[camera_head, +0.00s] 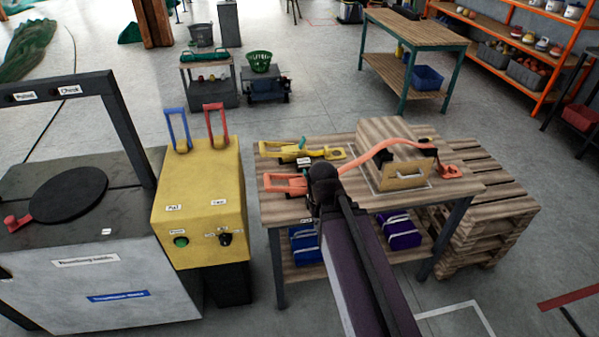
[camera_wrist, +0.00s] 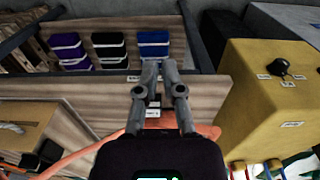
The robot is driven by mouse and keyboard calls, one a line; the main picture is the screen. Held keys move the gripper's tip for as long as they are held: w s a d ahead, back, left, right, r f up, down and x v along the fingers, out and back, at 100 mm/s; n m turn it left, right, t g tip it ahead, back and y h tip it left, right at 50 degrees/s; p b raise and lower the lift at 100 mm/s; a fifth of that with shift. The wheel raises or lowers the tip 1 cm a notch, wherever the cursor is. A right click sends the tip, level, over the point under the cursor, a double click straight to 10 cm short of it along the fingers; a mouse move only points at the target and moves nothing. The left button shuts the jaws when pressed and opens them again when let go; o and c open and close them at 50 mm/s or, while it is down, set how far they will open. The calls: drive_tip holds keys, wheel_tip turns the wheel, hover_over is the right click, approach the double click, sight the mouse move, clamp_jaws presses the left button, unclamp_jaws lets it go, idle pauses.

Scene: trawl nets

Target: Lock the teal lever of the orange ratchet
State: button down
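The orange ratchet (camera_head: 285,183) lies at the left front of the wooden table in the head view. Its orange strap (camera_head: 385,148) runs over a wooden box to an orange end piece (camera_head: 451,171). My gripper (camera_head: 322,172) is just right of the ratchet and low over the table, covering part of it. In the wrist view my gripper (camera_wrist: 160,66) has its fingertips close together over the table's edge, with a narrow gap. Orange parts (camera_wrist: 168,121) show behind the finger bases. I cannot make out a teal lever; it may be hidden behind my gripper.
A yellow ratchet (camera_head: 302,151) lies behind the orange one. The wooden box (camera_head: 402,178) stands to the right. A yellow cabinet (camera_head: 200,205) with blue and red handles stands left of the table. Blue and purple bins (camera_head: 400,232) sit on the lower shelf.

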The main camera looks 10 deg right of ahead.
drive_tip(key=w+a+r+n+h, duration=0.1)
drive_tip(key=w+a+n+h, duration=0.3)
drive_tip(key=w+n, duration=0.75)
drive_tip(key=n+h, duration=0.3)
drive_tip(key=n, duration=0.2)
approach(293, 182)
drive_tip(key=v, duration=0.3)
drive_tip(key=shift+a+r+n, duration=0.35)
drive_tip(key=shift+r+n, duration=0.05)
drive_tip(key=shift+n, duration=0.15)
drive_tip(key=shift+d+f, duration=0.1)
drive_tip(key=shift+f, duration=0.05)
drive_tip(key=b+x, duration=0.7)
drive_tip(key=x, duration=0.3)
drive_tip(key=shift+b, duration=0.35)
drive_tip(key=shift+d+r+p, duration=0.35)
drive_tip(key=shift+d, duration=0.2)
drive_tip(key=shift+d+r+p, duration=0.3)
drive_tip(key=shift+d+r, duration=0.05)
drive_tip(key=shift+d, duration=0.2)
drive_tip(key=shift+d+r, duration=0.2)
drive_tip(key=shift+d, duration=0.5)
drive_tip(key=shift+d, duration=0.15)
